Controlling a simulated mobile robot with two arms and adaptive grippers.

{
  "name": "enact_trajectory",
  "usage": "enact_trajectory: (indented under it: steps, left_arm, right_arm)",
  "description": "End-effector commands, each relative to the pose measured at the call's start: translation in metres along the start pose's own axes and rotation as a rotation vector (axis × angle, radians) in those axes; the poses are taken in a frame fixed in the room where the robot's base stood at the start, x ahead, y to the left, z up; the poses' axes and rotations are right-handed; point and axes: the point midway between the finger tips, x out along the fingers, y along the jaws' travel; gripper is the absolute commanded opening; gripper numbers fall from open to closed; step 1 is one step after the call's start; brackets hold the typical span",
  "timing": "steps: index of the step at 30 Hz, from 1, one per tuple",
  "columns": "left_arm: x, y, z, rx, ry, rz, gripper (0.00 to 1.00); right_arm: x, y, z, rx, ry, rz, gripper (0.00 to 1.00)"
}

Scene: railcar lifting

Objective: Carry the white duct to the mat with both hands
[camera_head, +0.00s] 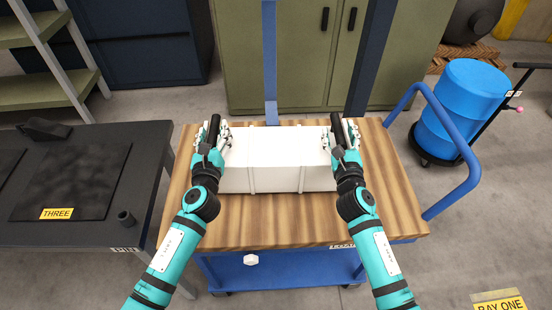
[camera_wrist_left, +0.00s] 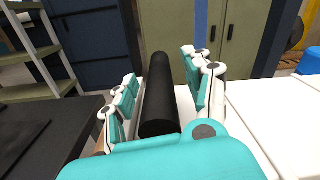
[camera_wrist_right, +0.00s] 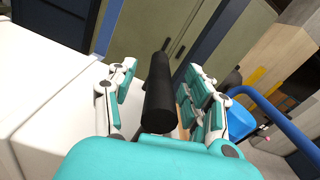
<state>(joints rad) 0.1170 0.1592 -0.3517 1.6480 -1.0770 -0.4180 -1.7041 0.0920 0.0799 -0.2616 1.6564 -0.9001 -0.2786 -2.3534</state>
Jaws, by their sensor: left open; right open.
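The white duct (camera_head: 275,160), a long white box with seams, lies across the wooden top of a blue cart. A black bar (camera_wrist_left: 158,95) stands out at its left end and another black bar (camera_wrist_right: 159,92) at its right end. My left gripper (camera_head: 214,135) is at the left end, open, its fingers on either side of the bar. My right gripper (camera_head: 345,132) is at the right end, open, its fingers likewise on either side of its bar. Whether any finger touches a bar is unclear. A dark mat (camera_head: 75,180) with a yellow THREE label lies on the black table at left.
The cart's wooden top (camera_head: 290,232) is bare in front of the duct. A blue rail (camera_head: 462,150) and blue barrel (camera_head: 462,100) stand right. A green cabinet (camera_head: 300,60) stands behind.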

Motion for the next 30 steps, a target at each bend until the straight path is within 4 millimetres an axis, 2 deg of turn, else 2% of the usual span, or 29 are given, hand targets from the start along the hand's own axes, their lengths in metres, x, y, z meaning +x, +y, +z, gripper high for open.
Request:
enact_trajectory:
  steps: [6, 18, 30]
  left_arm:
    - [0.0, -0.0001, 0.0002, 0.0, 0.0, 0.0, 0.5]
    - [-0.0003, -0.0003, 0.0002, 0.0, -0.001, -0.001, 0.0]
    - [0.0003, -0.0014, 0.0036, 0.0, -0.006, -0.003, 0.0]
  right_arm:
    - [-0.0001, 0.0, -0.0002, 0.0, 0.0, 0.0, 0.5]
    - [-0.0004, 0.0, -0.0004, -0.001, 0.001, 0.0, 0.0]
    - [0.0001, -0.0003, 0.0032, -0.001, -0.006, 0.0, 0.0]
